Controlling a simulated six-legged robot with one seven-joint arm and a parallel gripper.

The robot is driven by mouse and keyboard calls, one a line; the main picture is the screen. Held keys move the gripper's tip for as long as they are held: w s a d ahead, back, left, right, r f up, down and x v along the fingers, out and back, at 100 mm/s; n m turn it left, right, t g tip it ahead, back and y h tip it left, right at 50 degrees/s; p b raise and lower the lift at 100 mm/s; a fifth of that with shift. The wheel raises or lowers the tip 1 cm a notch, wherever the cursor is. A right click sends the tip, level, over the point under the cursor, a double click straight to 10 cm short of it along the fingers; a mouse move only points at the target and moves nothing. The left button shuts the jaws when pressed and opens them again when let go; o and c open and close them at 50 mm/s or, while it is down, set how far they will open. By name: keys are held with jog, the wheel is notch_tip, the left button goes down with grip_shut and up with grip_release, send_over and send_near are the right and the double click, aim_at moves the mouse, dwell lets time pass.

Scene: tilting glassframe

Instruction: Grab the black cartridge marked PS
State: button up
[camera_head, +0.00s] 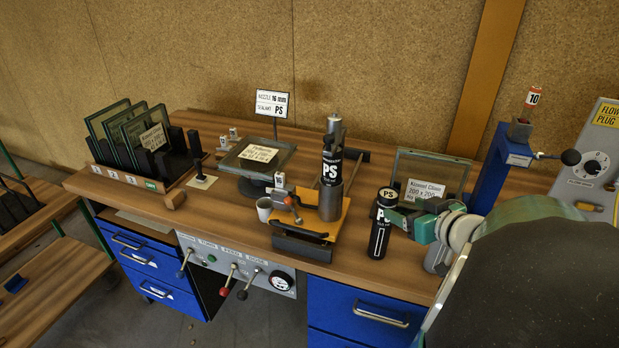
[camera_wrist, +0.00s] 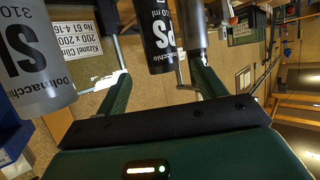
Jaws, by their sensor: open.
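A black cartridge marked PS (camera_head: 381,232) stands upright near the bench's front edge, right of centre. It also shows in the wrist view as a black cylinder with white lettering (camera_wrist: 157,38), upside down. My gripper (camera_head: 408,214) is open just right of it, its green fingers level with its upper part. In the wrist view, the black cartridge lies ahead between the two spread fingers; I cannot tell whether either touches it. A second black PS cartridge (camera_head: 331,168) stands upright at the orange-topped stand. A grey cartridge (camera_wrist: 32,65) is at the wrist view's left.
A glass pane with a paper label (camera_head: 425,188) stands behind the cartridge. A blue post (camera_head: 503,165) with a black-knobbed lever is behind my arm. A white cup (camera_head: 264,209) and a rack of glass panes (camera_head: 125,180) are to the left. My arm covers the bench's right end.

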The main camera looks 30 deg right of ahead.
send_over(382, 226)
jog(key=w+d, duration=0.2)
jog(key=w, duration=0.1)
notch_tip(382, 226, down, 4)
jog(key=shift+w+r, duration=0.1)
jog(key=shift+w, duration=0.05)
jog(key=shift+c, duration=0.4)
grip_shut()
